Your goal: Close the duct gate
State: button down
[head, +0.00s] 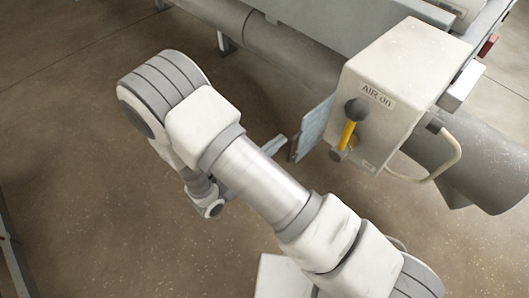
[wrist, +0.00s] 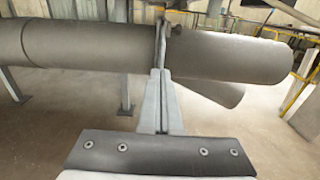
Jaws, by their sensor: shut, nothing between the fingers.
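The duct gate (head: 314,130) is a flat blue-grey plate standing out from the grey duct (head: 292,52), just left of a white box. In the wrist view the gate (wrist: 161,42) shows nearly edge-on as a thin upright strip across the duct (wrist: 85,45). My gripper (head: 284,140) is shut and empty, close to the gate's left edge. In the wrist view the shut fingers (wrist: 159,72) point at the lower part of the gate. I cannot tell whether they touch it. Part of my gripper is hidden behind my arm in the head view.
The white box (head: 405,65), labelled "AIR On", has a yellow lever (head: 346,134) with a dark knob and stands right beside the gate. A grey beam (head: 345,35) runs behind.

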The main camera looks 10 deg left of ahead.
aim_at(293, 136)
jog(key=b+x, duration=0.1)
jog(key=x, duration=0.5)
jog(key=shift+w+d, duration=0.2)
jog(key=shift+w, duration=0.05)
jog(key=x, duration=1.8)
jog(key=shift+w+d+r, duration=0.2)
jog(key=shift+w+d, duration=0.05)
jog(key=shift+d, duration=0.05)
